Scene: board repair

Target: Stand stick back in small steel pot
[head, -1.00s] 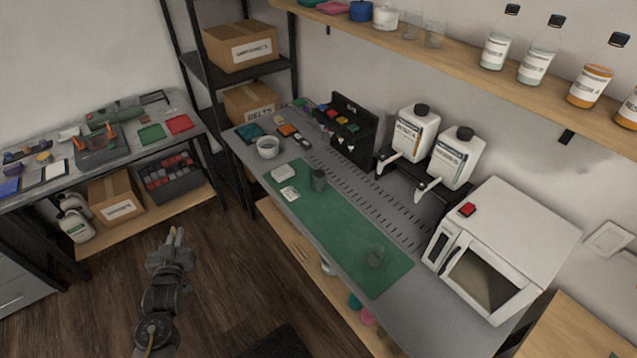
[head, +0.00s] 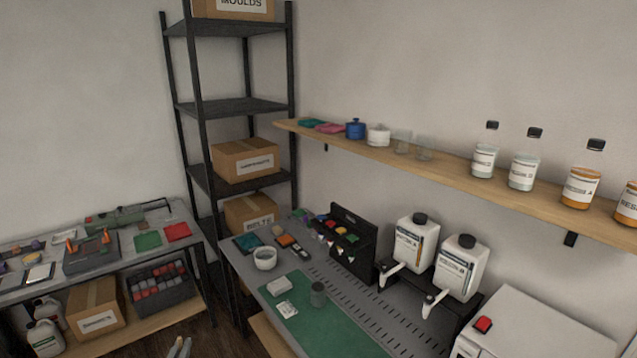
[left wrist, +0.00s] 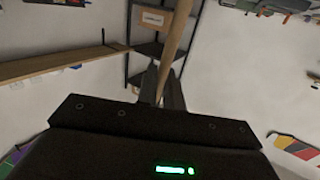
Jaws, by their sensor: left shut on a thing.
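The small grey steel pot (head: 318,294) stands upright on the green mat on the workbench. No stick shows in it from this angle. In the left wrist view my left gripper (left wrist: 161,88) is shut on a thin pale wooden stick (left wrist: 177,40), which runs up past the fingers to the top edge. The stick's other end is hidden. My right gripper is in neither view.
A white bowl (head: 265,258) and small white items sit near the pot on the green mat (head: 330,328) and bench. A black rack (head: 352,245) and dispenser bottles (head: 415,243) stand behind. A wooden shelf (head: 455,168) with bottles overhangs the bench.

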